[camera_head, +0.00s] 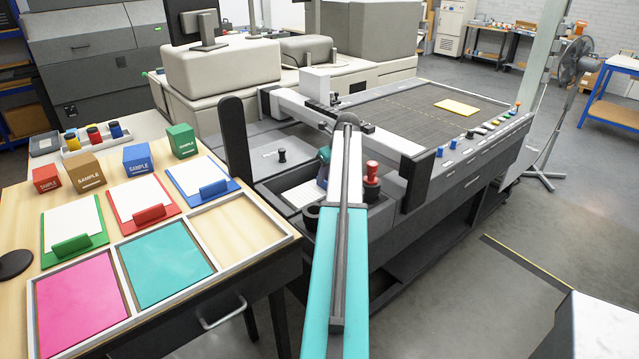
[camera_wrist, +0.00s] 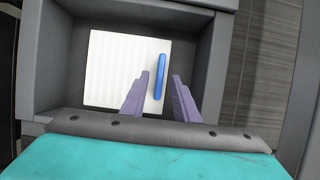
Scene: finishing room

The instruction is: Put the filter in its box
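The filter (camera_wrist: 112,72) is a white ribbed panel with a blue bar handle (camera_wrist: 160,62) along its right side. In the wrist view it lies inside a grey open-topped box (camera_wrist: 35,60), with gaps between it and the walls. I cannot tell if it rests flat on the floor. My gripper (camera_wrist: 160,76) is open, its purple fingers left and right of the handle's lower part, with gaps to both sides. In the head view the filter (camera_head: 302,195) shows as a white patch in the machine's front compartment, and my arm hides part of it.
The grey machine has a ribbed bed with a yellow sheet (camera_head: 457,107) and a black knob (camera_head: 282,155). A red knob (camera_head: 371,174) stands right of my arm. The wooden table at left holds clipboards (camera_head: 72,228), sample boxes (camera_head: 138,160) and a tray with pink and teal sheets.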

